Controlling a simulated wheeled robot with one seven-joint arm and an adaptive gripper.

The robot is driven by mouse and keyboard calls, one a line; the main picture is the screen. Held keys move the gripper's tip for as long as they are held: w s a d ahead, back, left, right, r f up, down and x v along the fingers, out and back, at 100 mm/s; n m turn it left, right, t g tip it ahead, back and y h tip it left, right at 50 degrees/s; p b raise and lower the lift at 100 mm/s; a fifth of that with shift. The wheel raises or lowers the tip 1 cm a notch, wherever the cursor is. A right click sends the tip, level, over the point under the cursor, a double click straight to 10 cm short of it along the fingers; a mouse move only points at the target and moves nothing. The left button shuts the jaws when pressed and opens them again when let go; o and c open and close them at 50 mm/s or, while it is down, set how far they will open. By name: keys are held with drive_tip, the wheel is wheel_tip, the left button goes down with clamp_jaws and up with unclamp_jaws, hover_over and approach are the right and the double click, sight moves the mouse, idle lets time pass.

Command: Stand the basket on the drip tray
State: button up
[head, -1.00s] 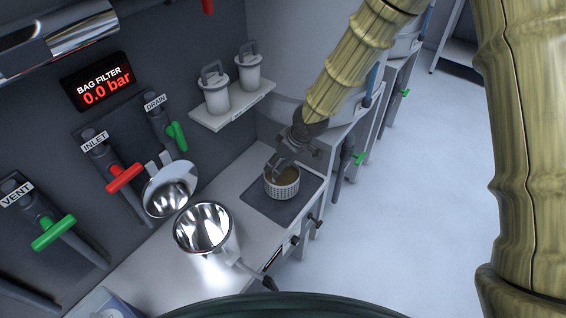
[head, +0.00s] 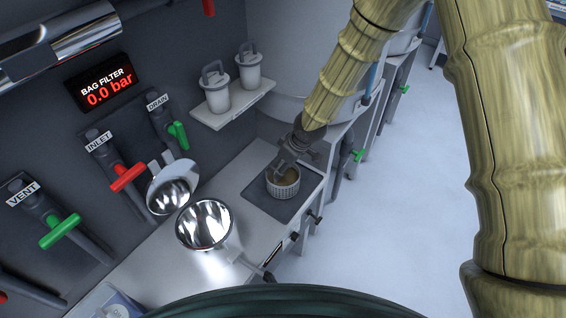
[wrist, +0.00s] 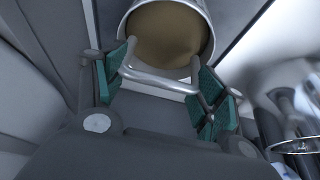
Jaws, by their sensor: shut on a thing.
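The basket (head: 284,187) is a round, pale perforated cup with a brown inside. It is upright over the dark drip tray (head: 256,200) on the bench, within the tray's outline in the head view. I cannot tell whether its base touches the tray. My gripper (head: 284,164) is above the basket, shut on its handle. In the wrist view, the teal pads of my gripper (wrist: 162,82) are at the metal handle bar, and the basket rim (wrist: 212,45) shows beyond. The basket's underside is hidden.
A shiny open vessel (head: 207,246) stands on the bench left of the tray, its round lid (head: 166,190) tilted open behind. Red and green valve handles line the wall. A shelf (head: 238,105) holds two white lidded canisters. Bench knobs and a large vessel are near the tray.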

drive_tip(key=o, duration=1.8)
drive_tip(key=shift+f, duration=0.1)
drive_tip(key=b+v, duration=0.2)
drive_tip(key=v, duration=1)
drive_tip(key=shift+a+r, duration=0.1)
drive_tip(key=shift+r, duration=0.1)
drive_tip(key=s+d+f+m+g, duration=0.1)
drive_tip(key=s+d+f+m, duration=0.2)
drive_tip(key=s+f, duration=0.65)
drive_tip(key=s+d+f+m+g, duration=0.1)
drive_tip(key=s+d+f+m, duration=0.2)
drive_tip(key=s+f, duration=0.65)
drive_tip(key=s+d+f+m+h, duration=0.1)
drive_tip(key=s+d+f, duration=0.2)
drive_tip(key=s+d, duration=0.1)
drive_tip(key=s+d+f+m+h, duration=0.1)
drive_tip(key=s+d+f+m, duration=0.1)
drive_tip(key=s+d+f, duration=0.2)
drive_tip(key=s+d+f+m+h, duration=0.1)
drive_tip(key=s+d+f, duration=0.3)
drive_tip(key=s, duration=0.5)
drive_tip(key=shift+s+d+m+g+h, duration=0.1)
drive_tip(key=shift+d+m+g+h, duration=0.3)
drive_tip(key=shift+d+m, duration=0.15)
